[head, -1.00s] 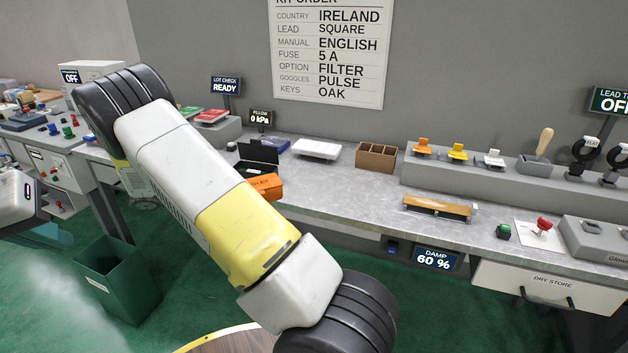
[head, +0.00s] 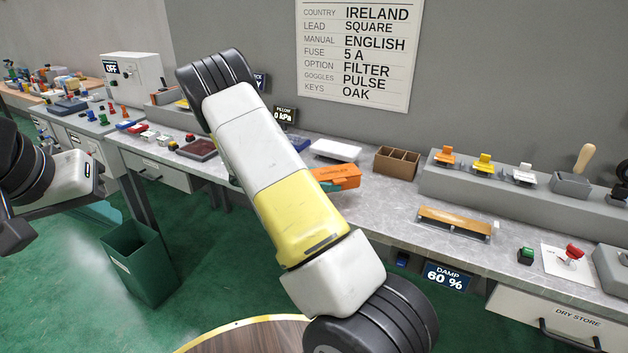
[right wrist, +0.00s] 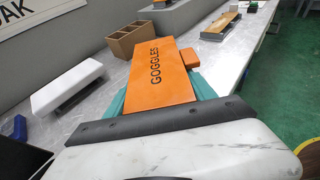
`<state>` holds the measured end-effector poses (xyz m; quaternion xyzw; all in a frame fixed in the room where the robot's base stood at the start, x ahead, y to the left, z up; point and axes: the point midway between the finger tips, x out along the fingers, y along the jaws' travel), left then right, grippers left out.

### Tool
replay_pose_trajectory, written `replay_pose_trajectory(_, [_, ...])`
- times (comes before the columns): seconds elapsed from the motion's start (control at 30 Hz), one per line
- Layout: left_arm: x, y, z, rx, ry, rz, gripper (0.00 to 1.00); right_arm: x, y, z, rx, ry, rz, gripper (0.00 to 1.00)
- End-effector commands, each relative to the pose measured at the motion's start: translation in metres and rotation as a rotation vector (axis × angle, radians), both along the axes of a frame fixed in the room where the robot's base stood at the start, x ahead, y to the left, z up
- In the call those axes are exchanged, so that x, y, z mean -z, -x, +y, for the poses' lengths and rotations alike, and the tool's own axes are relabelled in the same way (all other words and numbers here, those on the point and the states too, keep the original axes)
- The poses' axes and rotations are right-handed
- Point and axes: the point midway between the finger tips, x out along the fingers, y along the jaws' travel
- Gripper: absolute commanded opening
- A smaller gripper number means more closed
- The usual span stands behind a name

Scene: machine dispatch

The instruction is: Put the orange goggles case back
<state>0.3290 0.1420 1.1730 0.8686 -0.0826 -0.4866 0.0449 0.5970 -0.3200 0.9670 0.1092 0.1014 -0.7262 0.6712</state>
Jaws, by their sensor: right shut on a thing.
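The orange goggles case (head: 345,177), lettered GOGGLES, is in my right gripper (head: 326,181) over the back bench, left of the brown divided box. In the right wrist view the case (right wrist: 152,82) lies between the teal fingers of the right gripper (right wrist: 160,95), which are shut on it. It appears raised above the bench top, though the height is hard to judge. My right arm hides part of the bench behind it. My left gripper (head: 100,213) hangs at the left, near the green bin and away from the case; its jaw opening is unclear.
The brown divided box (head: 397,163) and a white pad (head: 335,150) stand at the back of the bench (head: 380,208). A grey ledge (head: 470,180) holds orange, yellow and white pieces. A wooden-topped block (head: 455,221) lies in front. A green bin (head: 140,262) stands on the floor.

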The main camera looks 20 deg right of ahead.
Motion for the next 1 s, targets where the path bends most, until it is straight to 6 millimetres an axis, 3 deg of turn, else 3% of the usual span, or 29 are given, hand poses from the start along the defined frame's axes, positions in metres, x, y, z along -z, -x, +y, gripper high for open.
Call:
replay_pose_trajectory(0.3, [0.0, 0.0, 0.0, 0.0, 0.0, 0.0, 0.0, 0.002, -0.001, -0.027, 0.002, 0.001, 0.0, 0.12])
replay_pose_trajectory(0.5, [0.0, 0.0, 0.0, 0.0, 0.0, 0.0, 0.0, 0.034, -0.002, -0.026, -0.002, 0.002, 0.002, 0.12])
replay_pose_trajectory(0.9, [0.0, 0.0, 0.0, 0.0, 0.0, 0.0, 0.0, 0.04, -0.002, -0.025, -0.002, 0.0, -0.002, 0.12])
replay_pose_trajectory(0.93, [0.0, 0.0, 0.0, 0.0, 0.0, 0.0, 0.0, 0.041, -0.002, -0.025, -0.002, -0.001, -0.002, 0.66])
replay_pose_trajectory(1.0, [0.0, 0.0, 0.0, 0.0, 0.0, 0.0, 0.0, 0.041, -0.002, -0.025, -0.001, -0.001, -0.003, 0.79])
